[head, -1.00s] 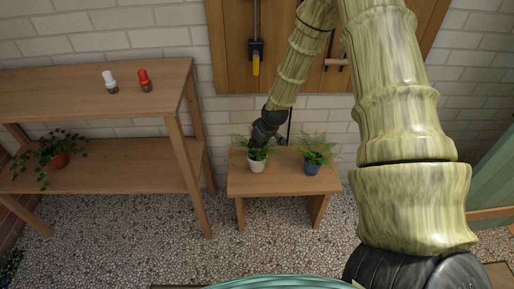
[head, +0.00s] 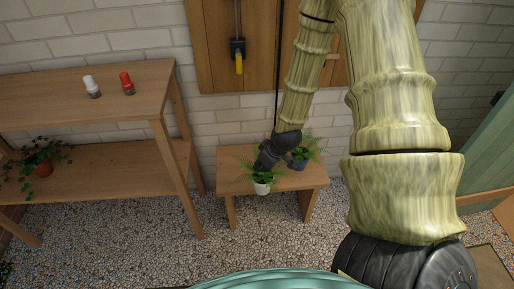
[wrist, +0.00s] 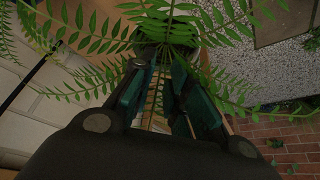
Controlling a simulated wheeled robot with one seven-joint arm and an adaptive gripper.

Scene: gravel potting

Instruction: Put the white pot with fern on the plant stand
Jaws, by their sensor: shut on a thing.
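The white pot (head: 262,189) with its green fern hangs from my gripper (head: 262,172) at the front edge of a low wooden bench (head: 306,180). Whether its base touches the bench or is clear of it I cannot tell. My gripper is shut on the pot. In the wrist view my gripper's fingers (wrist: 163,70) reach into the fern fronds (wrist: 165,28), which hide most of the pot. A two-tier wooden stand (head: 140,98) is at the left. No label shows which piece is the plant stand.
A blue pot (head: 298,165) with a fern stands on the bench, partly behind my arm. A white bottle (head: 92,87) and a red bottle (head: 127,84) stand on the left stand's upper shelf. A trailing plant in a terracotta pot (head: 42,168) is on its lower shelf.

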